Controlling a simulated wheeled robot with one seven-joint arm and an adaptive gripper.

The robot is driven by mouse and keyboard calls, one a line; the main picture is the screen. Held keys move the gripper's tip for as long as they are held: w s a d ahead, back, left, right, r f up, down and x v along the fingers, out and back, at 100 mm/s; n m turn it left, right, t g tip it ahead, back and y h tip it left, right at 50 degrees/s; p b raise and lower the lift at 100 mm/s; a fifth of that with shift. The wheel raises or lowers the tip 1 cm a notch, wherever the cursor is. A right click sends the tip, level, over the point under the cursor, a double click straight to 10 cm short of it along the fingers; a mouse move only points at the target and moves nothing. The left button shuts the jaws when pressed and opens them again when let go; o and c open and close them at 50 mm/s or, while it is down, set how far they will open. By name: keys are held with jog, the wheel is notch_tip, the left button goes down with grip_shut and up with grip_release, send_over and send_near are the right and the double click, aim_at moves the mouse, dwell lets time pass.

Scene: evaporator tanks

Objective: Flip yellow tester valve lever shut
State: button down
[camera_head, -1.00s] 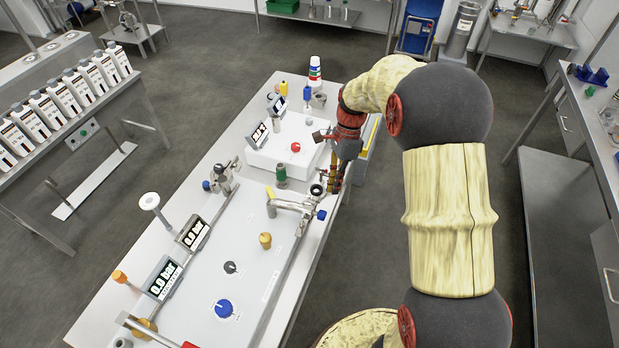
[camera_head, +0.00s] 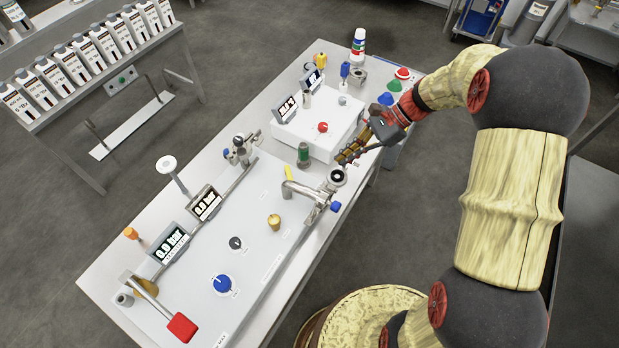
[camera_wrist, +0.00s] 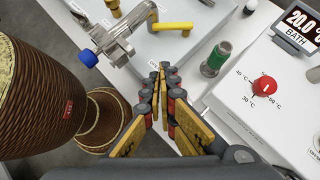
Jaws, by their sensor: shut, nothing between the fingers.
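The yellow lever (camera_head: 288,174) is a short bar beside the metal pipe fitting (camera_head: 313,194) on the tester panel. In the wrist view the yellow lever (camera_wrist: 170,26) lies roughly across the picture, just right of the metal fitting (camera_wrist: 122,42). My gripper (camera_head: 345,157) is over the bench's right side, between the metal fitting and the white bath unit (camera_head: 337,137). In the wrist view my gripper (camera_wrist: 160,70) has its fingertips together, with nothing between them. The tips appear below the lever in that picture, apart from it. Their height above the panel is unclear.
A green cylinder (camera_wrist: 216,59) stands close right of the fingers. The bath unit with a red knob (camera_wrist: 264,86) is beyond it. A blue knob (camera_wrist: 89,59) juts from the fitting's left. A red-ended handle (camera_head: 181,326) is at the panel's near end.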

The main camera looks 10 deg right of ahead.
aim_at(312, 186)
jog(key=b+x, duration=0.1)
jog(key=x, duration=0.9)
jog(key=shift+a+f+b, duration=0.1)
jog(key=shift+b, duration=0.3)
jog(key=shift+s+a, duration=0.2)
jog(key=shift+a, duration=1)
jog(key=shift+s+a, duration=0.1)
jog(key=shift+a, duration=0.6)
jog(key=shift+s+a+r+m+t+p, duration=0.25)
jog(key=shift+s+a+m+t+p, duration=0.35)
jog(key=shift+m, duration=0.2)
jog(key=shift+a, duration=0.15)
jog(key=shift+f, duration=0.15)
